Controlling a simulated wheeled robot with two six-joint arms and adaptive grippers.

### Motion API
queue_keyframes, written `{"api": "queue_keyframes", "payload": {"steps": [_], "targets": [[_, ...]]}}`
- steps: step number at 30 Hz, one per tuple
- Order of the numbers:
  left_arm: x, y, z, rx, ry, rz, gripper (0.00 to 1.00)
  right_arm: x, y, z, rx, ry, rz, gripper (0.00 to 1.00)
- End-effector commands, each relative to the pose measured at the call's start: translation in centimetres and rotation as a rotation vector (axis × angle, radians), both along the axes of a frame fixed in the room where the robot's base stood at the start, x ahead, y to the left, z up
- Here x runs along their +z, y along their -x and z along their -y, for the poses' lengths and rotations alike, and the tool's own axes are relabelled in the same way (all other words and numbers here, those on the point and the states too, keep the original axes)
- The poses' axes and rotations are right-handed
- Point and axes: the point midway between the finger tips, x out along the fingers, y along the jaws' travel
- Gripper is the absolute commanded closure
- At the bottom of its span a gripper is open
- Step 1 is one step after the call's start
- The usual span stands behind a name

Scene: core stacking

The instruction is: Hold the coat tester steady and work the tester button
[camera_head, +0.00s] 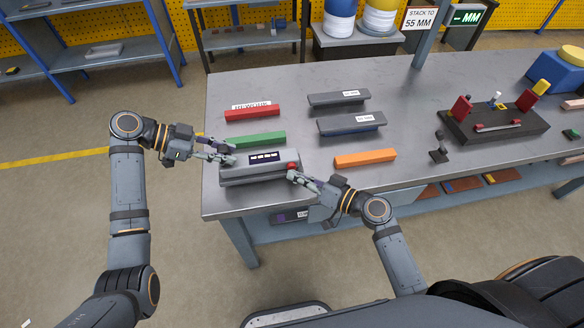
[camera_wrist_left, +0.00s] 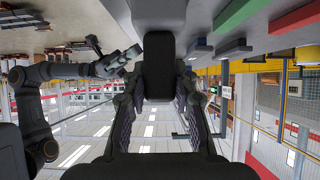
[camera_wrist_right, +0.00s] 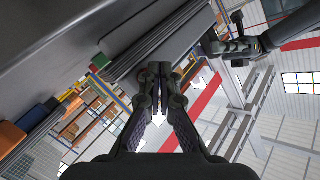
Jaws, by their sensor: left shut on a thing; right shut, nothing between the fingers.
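The coat tester (camera_head: 236,173) is a grey box with a dark display, lying at the table's front left edge. Its red tester button (camera_head: 292,166) is at the right end. My left gripper (camera_head: 230,154) is shut on the tester's left end. In the left wrist view a dark block (camera_wrist_left: 160,65) sits between its spread fingers. My right gripper (camera_head: 292,175) is shut and empty, with its fingertips close by the button; I cannot tell whether they touch it.
Behind the tester lie a green bar (camera_head: 258,140) and a red bar (camera_head: 252,113). Two grey labelled bars (camera_head: 335,98) and an orange bar (camera_head: 365,158) lie to the right. A dark fixture (camera_head: 500,130) stands further right. The table's front edge is close below the tester.

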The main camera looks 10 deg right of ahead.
Motion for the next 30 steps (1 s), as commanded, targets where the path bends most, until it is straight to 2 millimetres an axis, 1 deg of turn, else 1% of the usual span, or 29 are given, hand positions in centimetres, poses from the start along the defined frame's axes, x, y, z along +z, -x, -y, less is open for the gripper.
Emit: {"api": "queue_keyframes", "payload": {"steps": [20,30], "targets": [[0.02,0.01,0.01,-0.001,0.000,0.000,1.00,0.06,-0.86,-0.02,0.000,-0.001,0.001,1.00],[0.02,0.02,0.01,-0.001,0.001,0.000,1.00,0.04,-0.68,0.00,-0.001,-0.001,0.001,1.00]]}}
